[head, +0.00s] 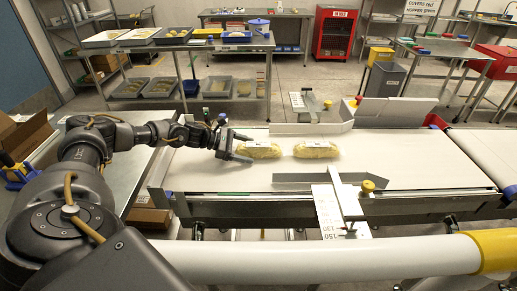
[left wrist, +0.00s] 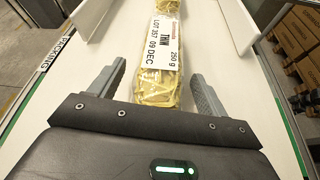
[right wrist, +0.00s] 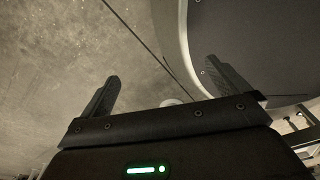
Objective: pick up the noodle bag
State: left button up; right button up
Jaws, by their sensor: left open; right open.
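Two noodle bags lie on the white belt in the head view: a left bag (head: 259,150) and a right bag (head: 316,149). Both are clear bags of yellow noodles with white labels. My left gripper (head: 239,145) is open, with its fingers at the left end of the left bag. In the left wrist view a labelled noodle bag (left wrist: 158,90) reads "THIN 250 g", and its near end lies between the open fingers, with gaps on both sides. My right gripper (right wrist: 158,85) shows only in the right wrist view, open and empty above the floor.
The belt (head: 400,165) is clear to the right of the bags. A grey guide rail (head: 305,180) stands on its near side, and an angled guide (head: 312,128) on its far side. A white rail (head: 330,258) with a yellow end crosses in front. A rack with trays (head: 160,38) stands behind.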

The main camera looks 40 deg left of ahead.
pick_arm(q)
jog(key=shift+c, duration=0.6)
jog(key=c, duration=1.1)
pick_arm(e)
jog(key=shift+d, duration=0.6)
pick_arm(q)
jog(key=shift+w+r, duration=0.1)
jog(key=shift+r, duration=0.5)
jog(key=w+a+r+b, duration=0.1)
jog(key=w+r, duration=0.3)
jog(key=w+a+r+b, duration=0.1)
jog(key=w+r, duration=0.3)
jog(key=w+a+r+b, duration=0.2)
jog(key=w+r, duration=0.2)
jog(key=w, duration=0.1)
jog(key=shift+w, duration=0.1)
pick_arm(e)
jog(key=shift+h, duration=0.3)
jog(key=f, duration=0.1)
jog(key=d+f, duration=0.1)
jog(key=w+d+f, duration=0.1)
jog(key=shift+f, duration=0.3)
